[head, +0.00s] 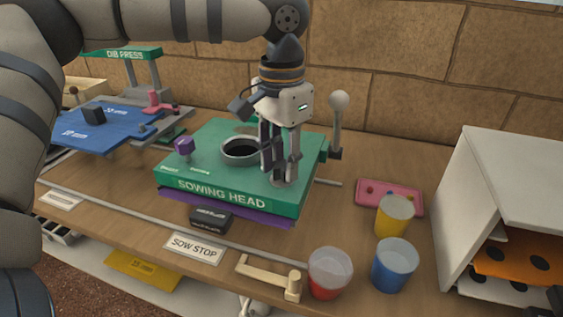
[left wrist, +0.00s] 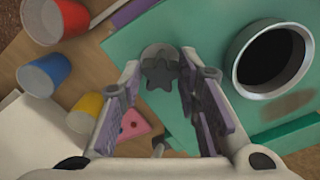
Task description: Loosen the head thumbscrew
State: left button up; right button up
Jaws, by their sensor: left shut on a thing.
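The sowing head (head: 215,189) is a green block with a round dark hopper opening (head: 241,151) in its top. My left gripper (head: 281,172) points straight down onto its right front corner. In the left wrist view, a dark grey star-shaped thumbscrew (left wrist: 159,73) sits on a round grey base on the green top, between the purple-grey finger pads of the left gripper (left wrist: 160,85). The fingers are shut on the thumbscrew; in the head view they mostly hide it. My right gripper is in neither view.
A lever with a pale ball (head: 339,100) stands just right of the gripper. A purple knob (head: 184,146) is on the head's left. Yellow (head: 394,216), blue (head: 394,266) and red (head: 330,273) cups stand at front right, beside a white shelf (head: 507,180).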

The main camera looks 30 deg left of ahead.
pick_arm(q)
jog(key=n, duration=2.5)
